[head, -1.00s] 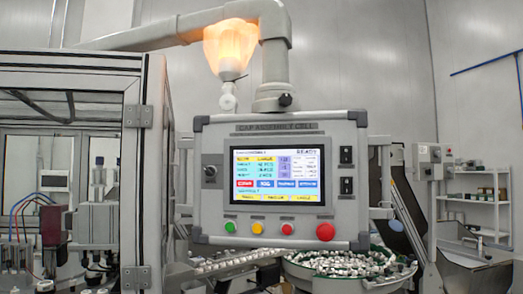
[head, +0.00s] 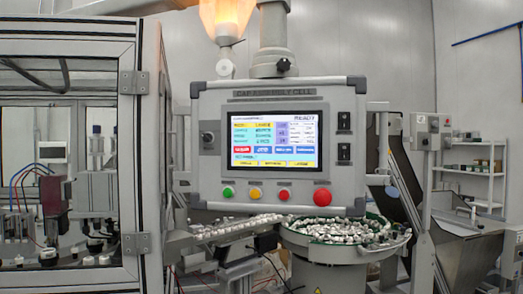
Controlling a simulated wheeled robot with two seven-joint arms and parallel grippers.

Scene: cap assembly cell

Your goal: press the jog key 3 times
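The control panel (head: 223,178) hangs from a grey arm and faces me, with a lit touchscreen (head: 273,128). The jog key (head: 262,150) appears to be the blue screen key just right of a red one in the lower row; its lettering is small and blurred. The screen's top right seems to read READY. Neither of my grippers is in view, and nothing covers the screen.
Below the screen are green (head: 228,192), yellow (head: 254,194), small red (head: 284,194) and large red (head: 322,197) buttons. A glazed machine enclosure (head: 128,160) stands at left. A bowl feeder (head: 345,252) full of caps sits below the panel.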

